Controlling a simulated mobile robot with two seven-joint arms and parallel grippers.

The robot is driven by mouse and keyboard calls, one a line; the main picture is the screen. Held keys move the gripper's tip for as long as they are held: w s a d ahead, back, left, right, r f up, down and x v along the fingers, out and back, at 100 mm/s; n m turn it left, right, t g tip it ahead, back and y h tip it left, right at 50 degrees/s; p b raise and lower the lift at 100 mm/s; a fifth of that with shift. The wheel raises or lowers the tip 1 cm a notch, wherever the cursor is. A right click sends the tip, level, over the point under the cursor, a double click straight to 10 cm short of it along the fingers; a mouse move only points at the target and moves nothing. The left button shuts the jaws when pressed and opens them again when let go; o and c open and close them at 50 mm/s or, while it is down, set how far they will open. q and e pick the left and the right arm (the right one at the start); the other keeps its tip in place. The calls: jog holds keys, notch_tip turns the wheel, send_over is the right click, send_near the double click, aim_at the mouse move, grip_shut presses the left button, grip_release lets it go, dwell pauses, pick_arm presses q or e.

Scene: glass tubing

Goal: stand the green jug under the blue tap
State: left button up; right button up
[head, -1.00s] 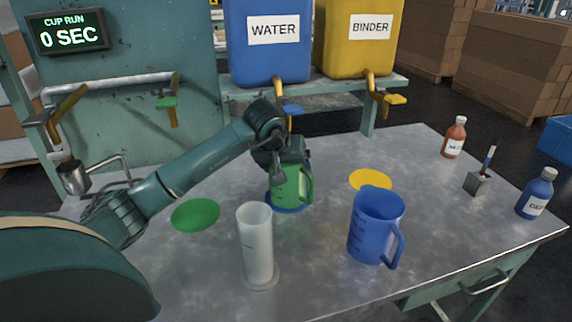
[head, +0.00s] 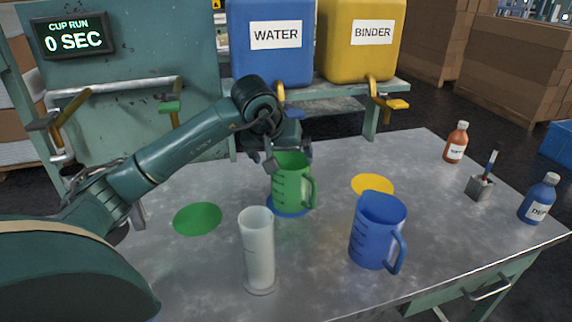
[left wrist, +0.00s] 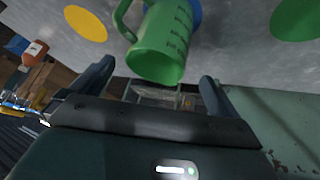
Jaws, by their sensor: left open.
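The green jug (head: 292,185) stands upright on the blue disc (head: 274,208), its handle to the right. The brass tap (head: 279,93) of the blue WATER tank is above and behind it; my gripper partly hides the tap's blue handle. My left gripper (head: 287,156) is open and empty, at the jug's back upper rim. In the left wrist view, the green jug (left wrist: 163,45) lies beyond and between the spread fingers (left wrist: 157,74), apparently clear of them. My right gripper is in neither view.
A clear cylinder (head: 258,250) and a blue jug (head: 377,232) stand nearer the front. A green disc (head: 197,218) lies left and a yellow disc (head: 371,185) right. Bottles and a small holder (head: 480,187) stand at the right.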

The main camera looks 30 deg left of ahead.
pick_arm(q)
jog(key=v, duration=0.4)
jog(key=shift+s+r, duration=0.15)
jog(key=shift+r, duration=0.05)
jog(key=shift+f, duration=0.1)
